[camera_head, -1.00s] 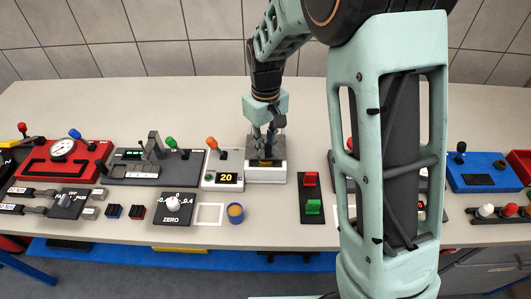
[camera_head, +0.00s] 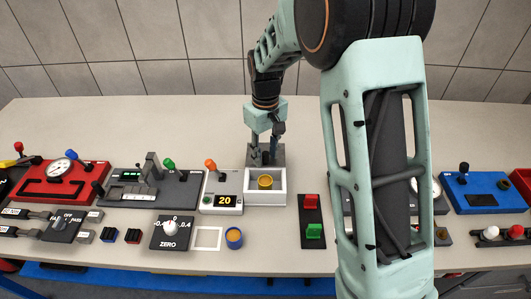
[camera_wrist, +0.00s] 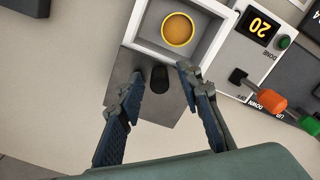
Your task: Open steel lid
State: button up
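The steel lid (camera_wrist: 150,106) is a grey plate with a dark upright knob (camera_wrist: 160,78). It lies slid out behind the white box (camera_head: 281,190), and the box's opening is uncovered. A yellow-rimmed round piece (camera_head: 265,182) sits inside the box; it also shows in the wrist view (camera_wrist: 178,29). My gripper (camera_wrist: 158,74) is open, one finger on each side of the knob, with visible gaps. In the head view my gripper (camera_head: 265,158) stands over the lid (camera_head: 279,156) behind the box, partly hiding it.
A unit with a "20" display (camera_head: 226,201) and an orange-knobbed lever (camera_head: 211,165) adjoins the box on the left. A red-and-green switch panel (camera_head: 312,218) stands to the right. The table behind the lid is clear.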

aim_at(266, 153)
jog(key=shift+r, duration=0.1)
notch_tip(266, 153, up, 12)
dwell(0.4)
dwell(0.3)
